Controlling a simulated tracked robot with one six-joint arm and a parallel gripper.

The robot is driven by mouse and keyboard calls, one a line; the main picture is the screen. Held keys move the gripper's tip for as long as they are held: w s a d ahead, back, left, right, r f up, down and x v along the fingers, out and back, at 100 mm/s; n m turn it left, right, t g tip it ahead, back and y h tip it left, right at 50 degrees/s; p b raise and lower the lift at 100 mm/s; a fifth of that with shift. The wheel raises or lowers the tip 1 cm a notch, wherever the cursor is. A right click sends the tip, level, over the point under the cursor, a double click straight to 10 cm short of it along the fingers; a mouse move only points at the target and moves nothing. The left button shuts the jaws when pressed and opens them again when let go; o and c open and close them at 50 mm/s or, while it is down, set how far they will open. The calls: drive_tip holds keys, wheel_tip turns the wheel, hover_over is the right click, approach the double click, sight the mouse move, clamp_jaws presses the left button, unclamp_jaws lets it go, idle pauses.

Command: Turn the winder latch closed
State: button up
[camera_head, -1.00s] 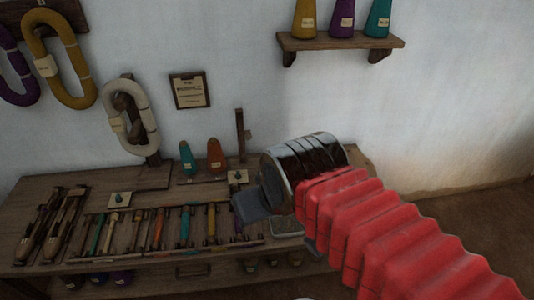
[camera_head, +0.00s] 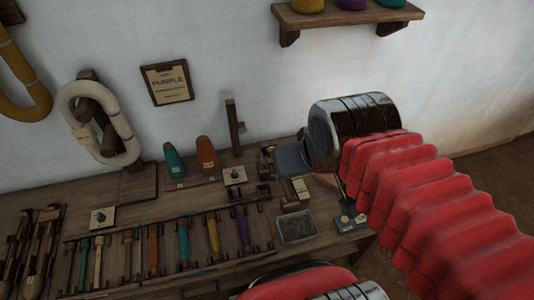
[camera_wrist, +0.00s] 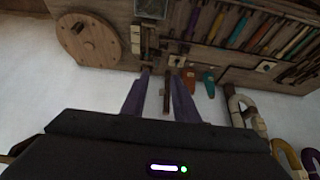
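My gripper (camera_head: 275,153) is over the back right of the bench, beside an upright wooden bar (camera_head: 232,128) with a small peg. In the wrist view my gripper (camera_wrist: 159,76) has two purple-grey fingers apart, with nothing clearly held. The upright bar (camera_wrist: 168,92) appears between them there; I cannot tell whether it is touched. A round wooden disc (camera_wrist: 88,40), likely the winder, is at the upper left of the wrist view; my arm seems to hide it in the head view. I cannot tell for sure which part is the latch.
Teal (camera_head: 174,160) and orange (camera_head: 207,154) cones stand left of the bar. A rack of coloured shuttles (camera_head: 183,240) and a grey tray (camera_head: 297,227) lie in front. A white hank (camera_head: 72,108) and a clipboard (camera_head: 167,83) hang on the wall.

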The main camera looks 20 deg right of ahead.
drive_tip(key=shift+w, duration=0.1)
idle(0.3)
drive_tip(key=g, duration=0.6)
hover_over(263, 162)
wheel_tip(263, 162, down, 20)
drive_tip(key=shift+f, duration=0.1)
wheel_tip(263, 162, down, 14)
drive_tip(key=shift+r, duration=0.15)
idle(0.5)
